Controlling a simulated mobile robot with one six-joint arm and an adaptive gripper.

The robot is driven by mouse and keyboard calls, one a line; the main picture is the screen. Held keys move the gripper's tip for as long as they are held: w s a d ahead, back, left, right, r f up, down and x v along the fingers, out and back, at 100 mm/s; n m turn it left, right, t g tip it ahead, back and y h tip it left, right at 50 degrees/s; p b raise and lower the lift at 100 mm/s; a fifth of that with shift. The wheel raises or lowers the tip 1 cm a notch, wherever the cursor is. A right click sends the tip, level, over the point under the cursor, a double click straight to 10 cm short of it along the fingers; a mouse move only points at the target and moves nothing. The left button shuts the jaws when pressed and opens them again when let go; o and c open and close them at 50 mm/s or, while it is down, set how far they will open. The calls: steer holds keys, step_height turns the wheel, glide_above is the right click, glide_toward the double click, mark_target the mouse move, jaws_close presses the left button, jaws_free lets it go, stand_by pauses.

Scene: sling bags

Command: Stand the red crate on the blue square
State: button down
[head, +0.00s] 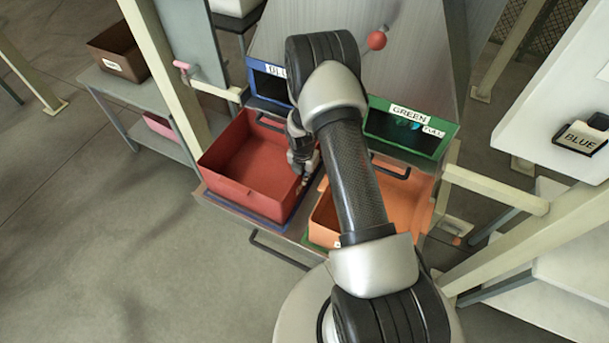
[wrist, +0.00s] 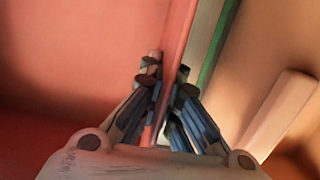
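The red crate (head: 238,178) is empty and upright at the left of the bench, under the bin front with the blue frame. A thin strip of the blue square (head: 246,210) shows along the crate's front edge; the crate covers the rest. My gripper (head: 303,178) is at the crate's right wall, partly hidden by my arm in the head view. In the wrist view my gripper (wrist: 164,78) has its fingers on both sides of the red wall (wrist: 178,35), closed on it. I cannot tell whether the crate's base touches the square everywhere.
An orange crate (head: 405,200) stands close at the right on a green square, with a narrow gap between the crates. The blue-framed bin front (head: 268,82) and the green-framed one (head: 408,130) rise behind. A pale post (head: 165,70) stands at the left.

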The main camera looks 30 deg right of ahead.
steer(key=c, duration=1.8)
jaws_free()
steer(key=shift+r, duration=0.1)
steer(key=s+a+r+m+t+p, duration=0.15)
steer(key=r+m, duration=0.25)
steer(key=r, duration=0.8)
steer(key=s+a+r+m+p, duration=0.2)
steer(key=s+a+r+m, duration=0.1)
steer(key=r, duration=1)
steer(key=s+a+r+m+p, duration=0.15)
steer(key=r+m, duration=0.25)
steer(key=r, duration=0.8)
steer(key=s+a+r+m, duration=0.2)
steer(key=s+r+m, duration=0.1)
steer(key=s, duration=0.4)
steer(key=s+a+r+m+t, duration=0.1)
steer(key=s+a+r+m, duration=0.2)
steer(key=s+m, duration=0.3)
steer(key=s+a+r+m+t+y, duration=0.1)
steer(key=s+a+r+m, duration=0.1)
steer(key=s+r+m, duration=0.3)
steer(key=s, duration=0.3)
steer(key=shift+a+r, duration=0.25)
steer(key=shift+a, duration=0.15)
